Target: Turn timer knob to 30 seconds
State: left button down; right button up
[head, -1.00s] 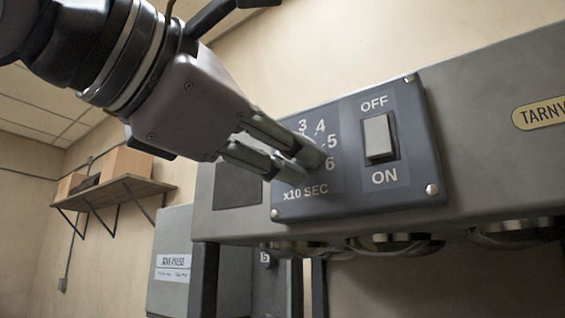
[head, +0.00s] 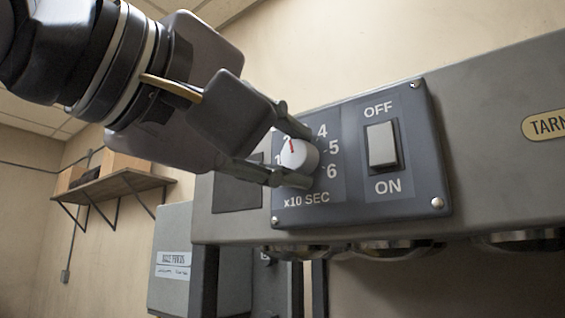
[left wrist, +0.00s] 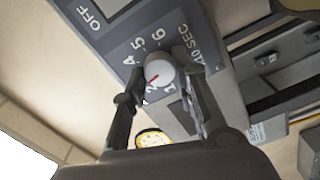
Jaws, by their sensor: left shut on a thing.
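The timer knob (head: 298,156) is a round pale knob with a red pointer line, on the dark control panel (head: 408,188). Numbers ring it above the "x10 SEC" label. My left gripper (head: 301,153) reaches in from the upper left and is shut on the knob, one finger above and one below. The red pointer points up and slightly left, about at the 2; the 3 is hidden behind the upper finger. In the left wrist view, the knob (left wrist: 159,73) sits between the fingertips with the pointer toward the 2. My right gripper is not in view.
An OFF/ON rocker switch (head: 382,146) is right of the dial on the same panel. The panel is on the grey machine body (head: 490,130). A wooden shelf (head: 113,184) with boxes hangs on the left wall. A grey labelled box (head: 172,240) stands below left.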

pick_arm(q)
jog(key=shift+d+f+m, duration=0.1)
jog(key=shift+f+m, duration=0.05)
jog(key=shift+m, duration=0.95)
jog(key=shift+f, duration=0.1)
jog(key=c, duration=1.7)
grip_release()
jog(key=o, duration=0.4)
jog(key=shift+r+p, duration=0.2)
jog(key=shift+p, duration=0.1)
jog(key=shift+s, duration=0.1)
jog(key=v, duration=1.2)
